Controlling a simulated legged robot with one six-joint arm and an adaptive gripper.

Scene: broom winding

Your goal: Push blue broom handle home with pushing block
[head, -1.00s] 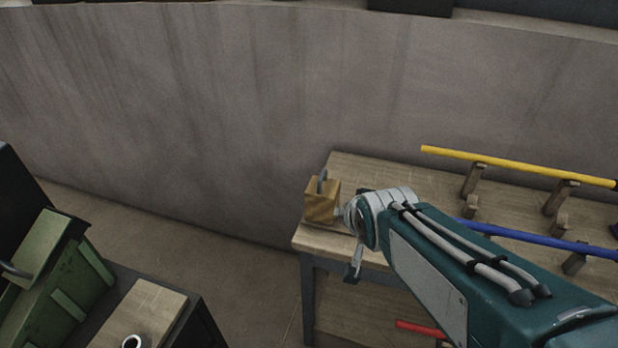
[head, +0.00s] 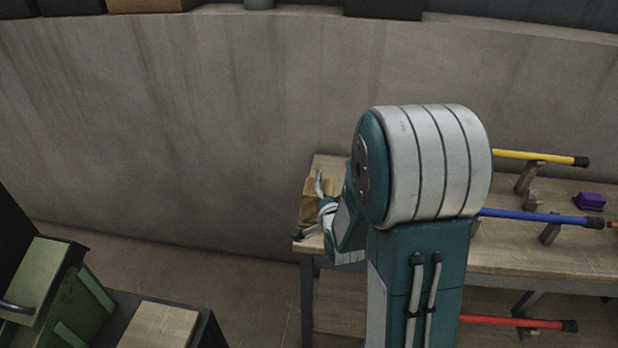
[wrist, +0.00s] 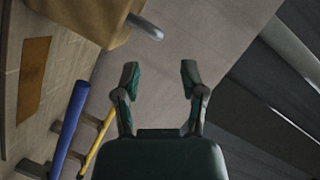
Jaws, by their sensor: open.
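The tan wooden pushing block (head: 311,204) with a grey metal handle (head: 319,182) stands at the left end of the bench, partly hidden by my arm. In the wrist view the block (wrist: 80,18) is at the upper left, with its handle (wrist: 145,27) sticking out ahead of the fingers. My gripper (wrist: 160,74) is open, with nothing between its fingertips. In the head view it is mostly hidden, close beside the block. The blue broom handle (head: 540,217) lies across wooden supports, its left part hidden by my arm; it also shows in the wrist view (wrist: 68,128).
A yellow handle (head: 535,156) lies behind the blue one, and a red handle (head: 510,321) is lower down. A purple block (head: 589,201) sits at the right of the bench (head: 490,253). A green container (head: 45,290) stands at the left. A grey wall (head: 200,130) rises behind.

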